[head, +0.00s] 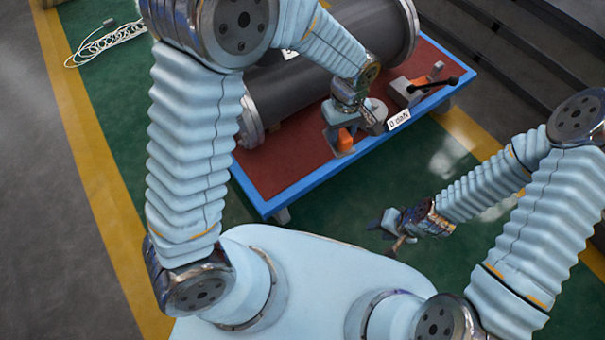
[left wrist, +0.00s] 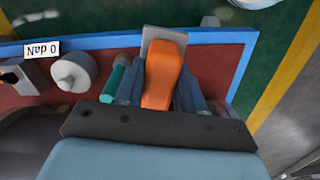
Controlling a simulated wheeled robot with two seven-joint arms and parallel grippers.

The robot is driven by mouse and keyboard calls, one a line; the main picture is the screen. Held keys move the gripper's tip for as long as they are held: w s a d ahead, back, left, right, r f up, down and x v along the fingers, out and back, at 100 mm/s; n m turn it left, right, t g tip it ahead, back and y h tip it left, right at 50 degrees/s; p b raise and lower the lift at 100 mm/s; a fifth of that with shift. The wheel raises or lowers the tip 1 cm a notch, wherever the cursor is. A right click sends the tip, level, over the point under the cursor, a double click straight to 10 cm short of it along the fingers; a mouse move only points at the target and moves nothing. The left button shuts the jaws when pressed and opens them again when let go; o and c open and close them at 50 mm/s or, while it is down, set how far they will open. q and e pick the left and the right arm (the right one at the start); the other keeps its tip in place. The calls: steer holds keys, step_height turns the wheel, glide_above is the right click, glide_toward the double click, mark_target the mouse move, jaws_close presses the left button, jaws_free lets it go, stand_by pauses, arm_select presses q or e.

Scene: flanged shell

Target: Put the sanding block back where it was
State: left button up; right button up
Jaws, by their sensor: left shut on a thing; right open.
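The sanding block, an orange piece (head: 345,138) with grey at its end, is over the near edge of the red-topped table (head: 262,178). My left gripper (head: 343,126) reaches down from above and is shut on it. In the left wrist view the orange block (left wrist: 163,76) sits between the two grey-blue fingers, with a grey plate (left wrist: 165,33) at its far end. I cannot tell whether it touches the table. My right gripper (head: 391,228) is open and empty, low over the green floor in front of the table.
A large dark flanged shell (head: 320,78) lies along the back of the table. A teal cylinder (left wrist: 114,80) lies beside the fingers.

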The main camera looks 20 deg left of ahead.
arm_select(q)
steer(key=s+d+f+n+b, duration=0.1)
steer(key=d+f+n+b, duration=0.1)
steer(key=d+f, duration=0.15)
steer(key=shift+n, duration=0.3)
steer(key=a+f+b, duration=0.1)
steer(key=a+f, duration=0.1)
steer(key=a, duration=0.1)
steer(key=w+a+f, duration=0.1)
steer(key=a+f, duration=0.1)
steer(key=a, duration=0.2)
steer(key=a+f+b, duration=0.1)
steer(key=a+f, duration=0.2)
steer(key=shift+w+a+b, duration=0.2)
steer(key=shift+a+b, duration=0.1)
steer(key=shift+a, duration=0.05)
steer(key=shift+w+a+f, duration=0.1)
steer(key=shift+a+f, duration=0.25)
steer(key=shift+f, duration=0.15)
steer(key=shift+a+f+b, duration=0.2)
steer(key=shift+f+b, duration=0.15)
steer(key=shift+f, duration=0.6)
steer(key=shift+a+f+b, duration=0.15)
steer(key=shift+f+b, duration=0.15)
steer(key=shift+f, duration=0.6)
arm_select(e)
step_height(320, 180, down, 8)
steer(key=shift+r, duration=0.25)
